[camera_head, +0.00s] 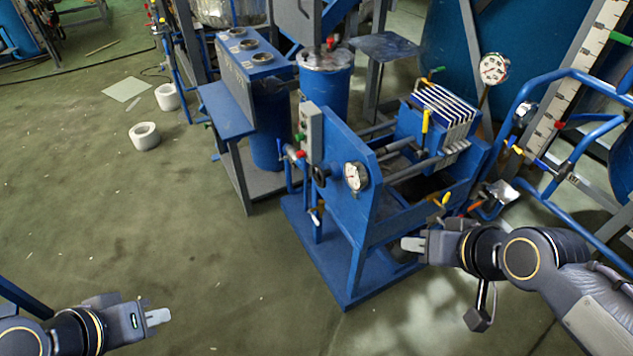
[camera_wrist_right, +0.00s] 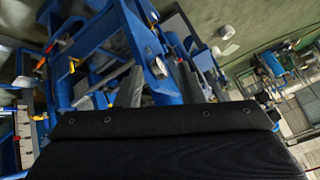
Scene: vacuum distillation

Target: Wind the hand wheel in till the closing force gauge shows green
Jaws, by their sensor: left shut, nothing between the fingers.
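The blue filter press stands in the middle of the head view. A small black hand wheel (camera_head: 321,174) sits on the left side of its front plate (camera_head: 345,215). A white round gauge (camera_head: 355,176) is on that plate, right of the wheel; its coloured zones and needle are too small to read. The gauge also shows in the right wrist view (camera_wrist_right: 158,68), tilted. My left gripper (camera_head: 158,317) is shut and empty at lower left, well away from the press. My right gripper (camera_head: 412,244) is right of the front plate, apart from the wheel; its finger opening is unclear.
A second gauge (camera_head: 494,68) stands behind the white plate stack (camera_head: 445,105). A grey control box (camera_head: 309,132) and a blue cylinder (camera_head: 324,85) are behind the wheel. Blue tube railing (camera_head: 530,85) is at right. The floor at left is open, with two white rolls (camera_head: 144,136).

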